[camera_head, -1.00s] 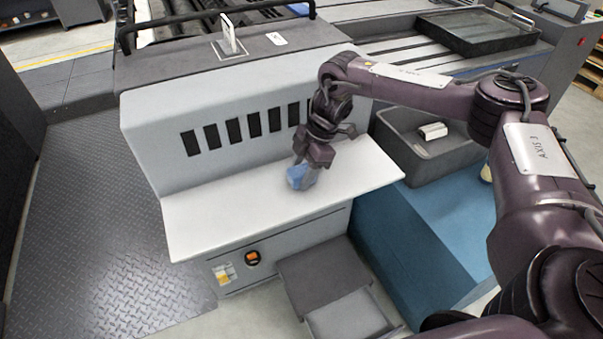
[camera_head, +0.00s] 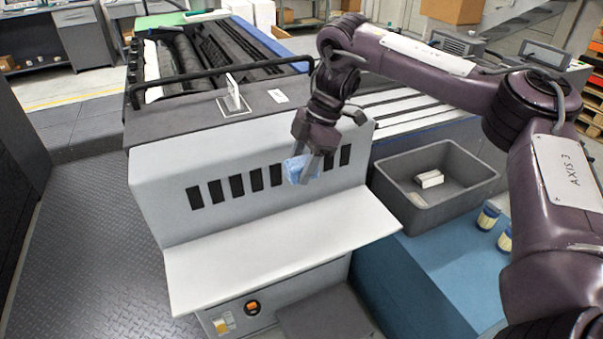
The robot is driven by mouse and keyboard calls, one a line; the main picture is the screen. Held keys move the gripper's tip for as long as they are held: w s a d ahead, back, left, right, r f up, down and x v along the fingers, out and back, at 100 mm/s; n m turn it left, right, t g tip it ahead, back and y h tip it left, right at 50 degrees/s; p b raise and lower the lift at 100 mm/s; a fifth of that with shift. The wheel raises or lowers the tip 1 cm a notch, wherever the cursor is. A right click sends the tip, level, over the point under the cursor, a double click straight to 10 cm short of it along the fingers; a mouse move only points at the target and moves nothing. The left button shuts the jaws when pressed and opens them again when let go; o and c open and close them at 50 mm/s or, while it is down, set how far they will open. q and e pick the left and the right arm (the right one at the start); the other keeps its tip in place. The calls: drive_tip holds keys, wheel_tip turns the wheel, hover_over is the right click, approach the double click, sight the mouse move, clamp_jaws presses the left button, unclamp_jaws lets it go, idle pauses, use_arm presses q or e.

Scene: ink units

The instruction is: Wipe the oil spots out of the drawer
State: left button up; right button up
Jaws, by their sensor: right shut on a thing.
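My right gripper (camera_head: 306,166) is shut on a blue cloth (camera_head: 296,168). It holds the cloth up in front of the row of dark slots, above the white shelf-like surface (camera_head: 285,248) of the grey unit. This surface looks clean from here; I see no oil spots on it. I cannot tell whether it is the drawer. My left gripper is not in view.
A grey bin (camera_head: 446,207) with a white block (camera_head: 429,179) inside stands at right on a blue cabinet (camera_head: 440,270). A dark step (camera_head: 322,312) is below the unit. The ribbed floor at left is clear.

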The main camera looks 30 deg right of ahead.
drive_tip(key=shift+r, duration=0.15)
drive_tip(key=o, duration=0.5)
drive_tip(key=c, duration=0.3)
